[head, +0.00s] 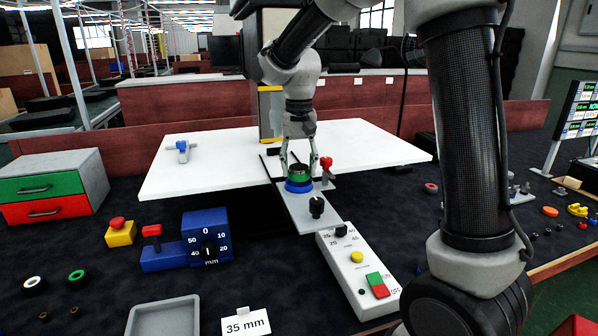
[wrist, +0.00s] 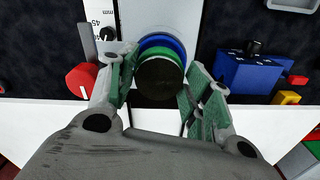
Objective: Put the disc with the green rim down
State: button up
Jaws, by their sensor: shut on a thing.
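The disc with the green rim (head: 299,171) has a dark face and sits between the fingers of my gripper (head: 299,163). My gripper is shut on it. The disc is right over a round blue base (head: 298,187) on a grey plate (head: 296,208). In the wrist view the dark face of the disc (wrist: 160,82) and its green edge are seen, with the blue base (wrist: 164,42) just behind. I cannot tell whether disc and base touch.
A red-knobbed clamp (head: 326,166) stands close right of the disc, and a black knob (head: 317,206) in front. A white control box (head: 357,273) and a blue dial block (head: 207,237) are nearer. The white table (head: 215,168) is mostly clear.

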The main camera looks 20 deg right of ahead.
aim_at(299, 167)
jog(key=shift+f, duration=1)
jog(key=o, duration=0.8)
jog(key=shift+f, duration=0.15)
notch_tip(299, 167, up, 12)
jog(key=f, duration=0.1)
jog(key=s+d+r+n+t, duration=0.1)
jog(key=s+d+r+t, duration=0.15)
jog(key=s+d, duration=0.8)
jog(key=s+d+f, duration=0.1)
jog(key=s, duration=0.4)
jog(key=s+d+f+n+t, duration=0.1)
jog(key=s+d+f, duration=0.1)
jog(key=s, duration=0.3)
jog(key=s+d+f+n+t, duration=0.1)
jog(key=s+f, duration=0.1)
jog(key=s, duration=0.4)
jog(key=shift+d, duration=0.25)
